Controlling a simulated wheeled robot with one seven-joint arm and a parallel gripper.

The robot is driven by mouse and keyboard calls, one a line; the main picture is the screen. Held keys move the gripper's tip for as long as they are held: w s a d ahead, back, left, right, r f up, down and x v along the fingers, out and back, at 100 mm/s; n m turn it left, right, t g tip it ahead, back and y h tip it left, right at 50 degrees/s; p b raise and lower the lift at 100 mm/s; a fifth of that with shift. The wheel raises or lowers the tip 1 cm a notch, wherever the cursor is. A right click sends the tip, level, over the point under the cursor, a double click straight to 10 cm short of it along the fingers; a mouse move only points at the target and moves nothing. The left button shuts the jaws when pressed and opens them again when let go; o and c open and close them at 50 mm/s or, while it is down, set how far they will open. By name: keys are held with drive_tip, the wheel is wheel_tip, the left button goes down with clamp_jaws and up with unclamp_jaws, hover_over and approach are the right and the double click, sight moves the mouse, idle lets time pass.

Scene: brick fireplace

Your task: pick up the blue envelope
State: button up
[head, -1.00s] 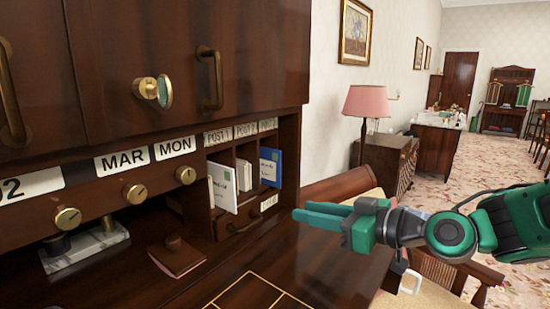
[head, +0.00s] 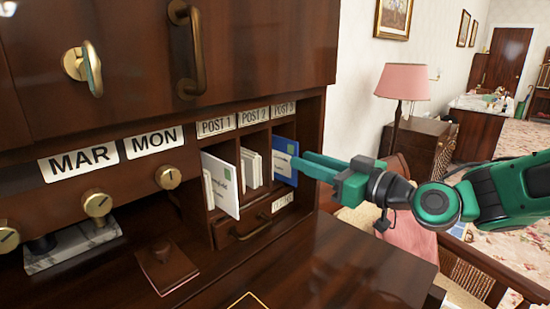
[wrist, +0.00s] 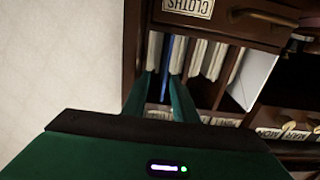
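The blue envelope (head: 286,161) stands upright in the POST 3 slot of the desk's pigeonholes, its front part sticking out. In the wrist view it shows edge-on as a thin blue strip (wrist: 166,70). My green gripper (head: 298,165) is right at this slot, coming from the right. In the wrist view its two fingers (wrist: 161,76) are apart, with the blue strip between the tips. I cannot tell whether either finger touches it. The fingertips hide part of the envelope in the head view.
White envelopes stand in the POST 1 slot (head: 222,184) and the POST 2 slot (head: 252,168). A small drawer (head: 250,229) lies below. The dark desk top (head: 330,262) is mostly clear. A pink lamp (head: 401,84) stands behind, on the right.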

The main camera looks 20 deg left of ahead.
sight(288, 183)
drive_tip(key=shift+s+x, duration=0.2)
drive_tip(key=shift+x, duration=1.2)
drive_tip(key=shift+s+x, duration=0.15)
drive_tip(key=shift+x, duration=1.2)
drive_tip(key=shift+a+r, duration=0.1)
drive_tip(key=shift+r, duration=0.05)
clamp_jaws()
